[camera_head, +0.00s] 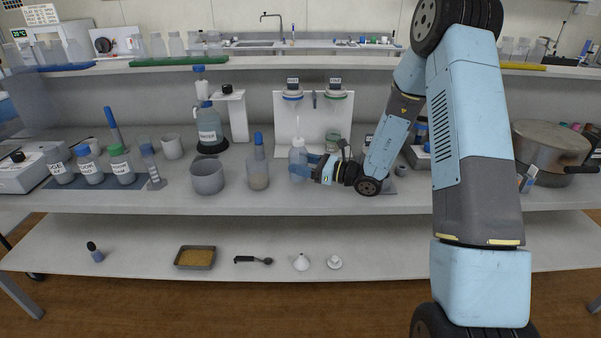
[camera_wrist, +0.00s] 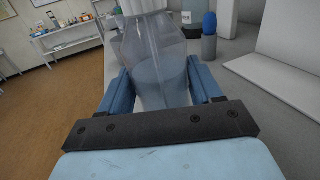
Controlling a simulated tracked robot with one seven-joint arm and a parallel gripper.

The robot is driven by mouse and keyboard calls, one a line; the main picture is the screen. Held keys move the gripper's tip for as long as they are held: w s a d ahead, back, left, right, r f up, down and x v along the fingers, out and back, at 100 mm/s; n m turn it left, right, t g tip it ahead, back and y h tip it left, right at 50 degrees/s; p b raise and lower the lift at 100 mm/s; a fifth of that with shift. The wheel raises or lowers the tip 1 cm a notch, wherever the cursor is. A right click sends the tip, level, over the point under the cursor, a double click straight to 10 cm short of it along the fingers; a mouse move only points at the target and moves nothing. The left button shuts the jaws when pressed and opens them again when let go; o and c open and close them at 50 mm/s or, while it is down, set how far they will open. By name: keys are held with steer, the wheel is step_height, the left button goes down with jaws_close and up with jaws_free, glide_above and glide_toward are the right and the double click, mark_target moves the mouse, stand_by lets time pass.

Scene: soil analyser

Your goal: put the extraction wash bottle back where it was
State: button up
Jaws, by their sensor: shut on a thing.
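The wash bottle (camera_head: 298,155) is a clear bottle with a pale top, upright at the front middle of the bench, before the white dispenser stand. My gripper (camera_head: 304,170) reaches it from the right, with its blue fingers on both sides of the bottle's lower body. In the wrist view the bottle (camera_wrist: 158,65) sits between the two blue fingers (camera_wrist: 158,88) and holds liquid; its top is cut off by the frame. My gripper is shut on the bottle. I cannot tell whether its base touches the bench.
The bench front (camera_head: 330,200) is clear.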

steer(key=shift+f, duration=1.4)
steer(key=shift+f, duration=0.1)
steer(key=o, duration=0.8)
steer(key=v, duration=1.2)
